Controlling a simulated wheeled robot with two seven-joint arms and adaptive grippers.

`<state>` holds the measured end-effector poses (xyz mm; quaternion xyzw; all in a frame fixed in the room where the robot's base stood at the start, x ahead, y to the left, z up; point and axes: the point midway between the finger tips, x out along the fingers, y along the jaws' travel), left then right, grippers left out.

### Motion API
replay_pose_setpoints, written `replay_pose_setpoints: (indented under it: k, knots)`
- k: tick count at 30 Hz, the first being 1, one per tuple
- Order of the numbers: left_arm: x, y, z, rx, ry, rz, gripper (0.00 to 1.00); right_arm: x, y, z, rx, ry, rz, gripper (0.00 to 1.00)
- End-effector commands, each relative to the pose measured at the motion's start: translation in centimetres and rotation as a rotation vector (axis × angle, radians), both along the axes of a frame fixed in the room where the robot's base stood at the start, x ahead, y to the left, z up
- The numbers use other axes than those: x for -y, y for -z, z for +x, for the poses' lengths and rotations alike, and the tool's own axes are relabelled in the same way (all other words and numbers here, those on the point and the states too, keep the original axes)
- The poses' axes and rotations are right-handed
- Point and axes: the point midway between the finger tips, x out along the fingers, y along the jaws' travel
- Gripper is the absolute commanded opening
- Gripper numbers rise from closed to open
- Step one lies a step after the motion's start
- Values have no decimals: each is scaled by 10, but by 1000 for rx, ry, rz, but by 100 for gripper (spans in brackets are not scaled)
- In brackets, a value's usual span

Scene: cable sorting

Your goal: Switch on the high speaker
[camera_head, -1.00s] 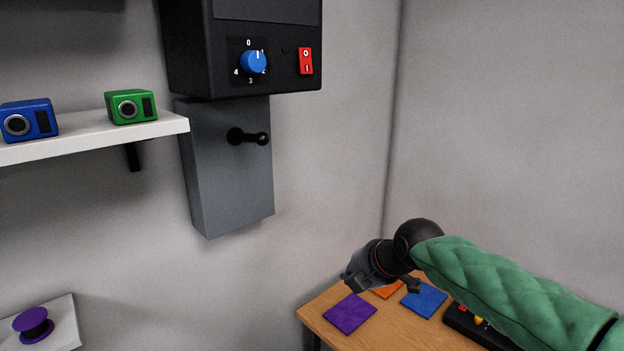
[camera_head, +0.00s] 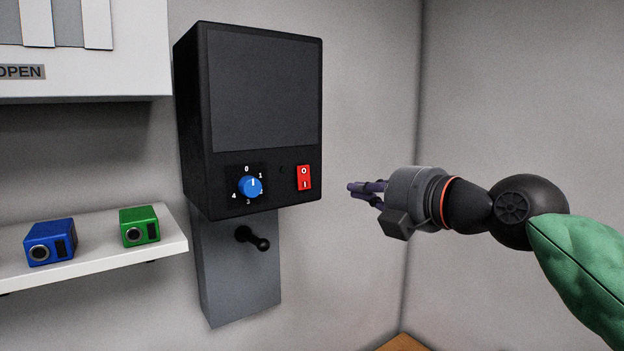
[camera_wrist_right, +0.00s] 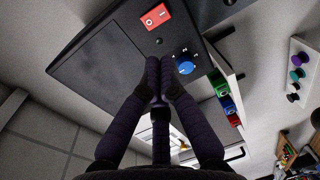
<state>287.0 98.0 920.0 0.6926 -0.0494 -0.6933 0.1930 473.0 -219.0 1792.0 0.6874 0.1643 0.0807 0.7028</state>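The speaker is a black box (camera_head: 265,95) high on the wall in the head view, with a dark front panel. Its lower strip carries a red rocker switch (camera_head: 304,178) marked O and I, and a blue dial (camera_head: 250,186) numbered 0 to 4. My right gripper (camera_head: 352,188) is to the right of the switch, pointing left, apart from the box. In the right wrist view the fingertips (camera_wrist_right: 159,62) are together with nothing seen between them. The red switch (camera_wrist_right: 155,17) and blue dial (camera_wrist_right: 185,66) also show there. My left gripper is out of view.
A grey wall box (camera_head: 235,285) with a black lever (camera_head: 252,238) is below the speaker. A white shelf (camera_head: 120,255) at left holds a blue device (camera_head: 50,242) and a green device (camera_head: 140,226). A white cabinet (camera_head: 130,70) hangs above it. Wall space right of the speaker is clear.

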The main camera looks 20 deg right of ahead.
Motion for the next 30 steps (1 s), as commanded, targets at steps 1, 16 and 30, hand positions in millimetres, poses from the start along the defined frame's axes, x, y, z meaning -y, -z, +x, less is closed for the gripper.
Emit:
replay_pose_setpoints:
  k: [1, 16, 30]
  knots:
    - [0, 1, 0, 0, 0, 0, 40, 0, 1, 0, -1, 0, 0, 0]
    - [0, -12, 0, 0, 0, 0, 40, -13, 5, 37, -6, 0, 0, 0]
    - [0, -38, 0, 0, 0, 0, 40, -41, 14, 113, -5, 0, 0, 0]
